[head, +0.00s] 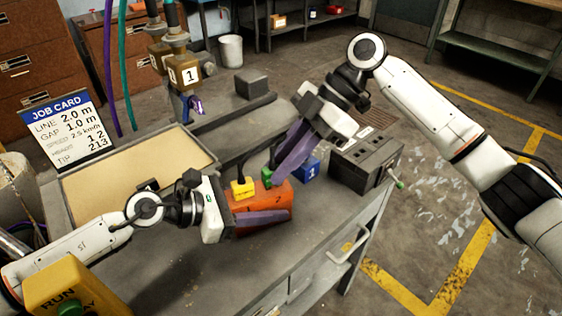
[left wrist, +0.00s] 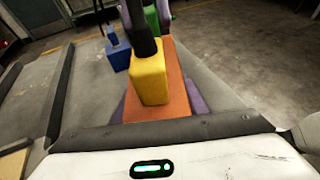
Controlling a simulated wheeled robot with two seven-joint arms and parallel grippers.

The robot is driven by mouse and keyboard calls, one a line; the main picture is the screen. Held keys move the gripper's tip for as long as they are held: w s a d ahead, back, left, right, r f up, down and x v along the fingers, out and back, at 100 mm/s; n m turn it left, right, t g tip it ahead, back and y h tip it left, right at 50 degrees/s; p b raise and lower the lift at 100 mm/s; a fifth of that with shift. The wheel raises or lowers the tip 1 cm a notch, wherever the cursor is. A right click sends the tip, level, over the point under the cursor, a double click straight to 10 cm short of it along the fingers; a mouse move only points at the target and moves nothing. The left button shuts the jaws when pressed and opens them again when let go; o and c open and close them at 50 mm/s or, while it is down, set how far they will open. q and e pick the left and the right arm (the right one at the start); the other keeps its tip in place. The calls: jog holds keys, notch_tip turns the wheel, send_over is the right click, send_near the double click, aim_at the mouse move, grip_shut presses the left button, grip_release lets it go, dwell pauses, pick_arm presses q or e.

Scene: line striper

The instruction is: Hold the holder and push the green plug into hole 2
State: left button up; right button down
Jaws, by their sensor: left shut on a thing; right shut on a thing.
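The orange holder (head: 279,199) lies on the grey bench, and my left gripper (head: 264,208) is shut on its sides. In the left wrist view the holder (left wrist: 177,92) runs away from me between the purple fingers. A yellow plug (head: 242,188) with a dark cable stands on its near end. The green plug (head: 267,176) is in my right gripper (head: 284,168), which is shut on it over the holder's far part. In the left wrist view the green plug (left wrist: 152,20) is partly hidden behind the yellow one. I cannot tell how deep it sits; the holes are hidden.
A blue plug (head: 308,168) marked 1 stands on the bench just beyond the holder. A dark grey box (head: 366,160) with a green-tipped lever is to its right. A shallow tan tray (head: 135,178) lies at left, with a job card (head: 70,127) behind. The bench front is clear.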

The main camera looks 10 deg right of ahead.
jog(key=shift+f, duration=0.5)
jog(key=c, duration=1.3)
grip_release()
jog(key=shift+o, duration=0.2)
jog(key=shift+d, duration=0.1)
jog(key=v, duration=0.7)
jog(key=shift+f, duration=0.1)
pick_arm(q)
jog(key=o, duration=1.5)
jog(key=shift+a, duration=0.1)
